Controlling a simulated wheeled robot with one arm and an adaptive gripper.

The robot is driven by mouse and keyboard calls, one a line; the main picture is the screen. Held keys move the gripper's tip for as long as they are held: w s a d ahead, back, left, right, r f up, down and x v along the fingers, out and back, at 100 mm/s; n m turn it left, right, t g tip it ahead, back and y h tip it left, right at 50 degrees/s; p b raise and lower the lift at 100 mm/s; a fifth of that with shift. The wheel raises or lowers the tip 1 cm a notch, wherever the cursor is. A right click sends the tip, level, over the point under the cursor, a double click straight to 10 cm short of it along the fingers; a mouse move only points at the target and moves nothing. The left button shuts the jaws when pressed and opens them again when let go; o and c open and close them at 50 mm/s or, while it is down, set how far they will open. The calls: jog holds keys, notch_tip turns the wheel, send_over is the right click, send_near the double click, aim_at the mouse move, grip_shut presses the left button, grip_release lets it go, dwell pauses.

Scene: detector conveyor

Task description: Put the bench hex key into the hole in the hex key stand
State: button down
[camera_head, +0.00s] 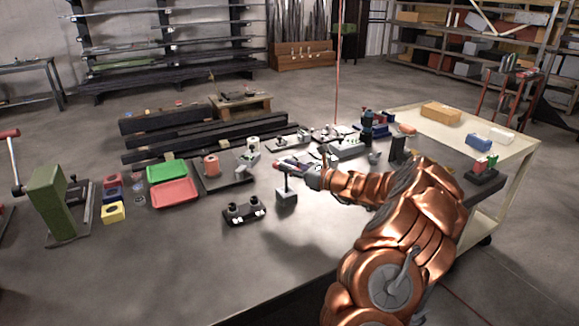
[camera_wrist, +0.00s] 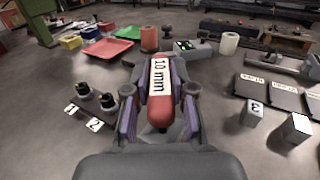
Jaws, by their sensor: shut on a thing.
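My gripper (camera_head: 304,172) is shut on the bench hex key, whose red handle (camera_wrist: 159,95) carries a white "10 mm" label in the wrist view. The handle lies roughly level between the two fingers, its rounded red near end toward the camera. In the head view the red handle (camera_head: 284,162) shows left of the gripper, and a thin dark shaft (camera_head: 286,181) runs down from it. Directly below is a small grey block (camera_head: 286,197), apparently the hex key stand. The shaft's lower end meets the block's top in the picture; I cannot tell whether it is inside the hole.
A dark two-post fixture (camera_head: 244,213) labelled 1 and 2 stands to the left. Red (camera_head: 175,192) and green (camera_head: 167,172) trays lie further left. A grey block labelled 3 (camera_wrist: 252,113) stands right of the gripper in the wrist view. The bench front is clear.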

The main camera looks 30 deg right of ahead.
jog(key=shift+f, duration=0.2)
jog(key=c, duration=0.9)
grip_release()
jog(key=v, duration=1.2)
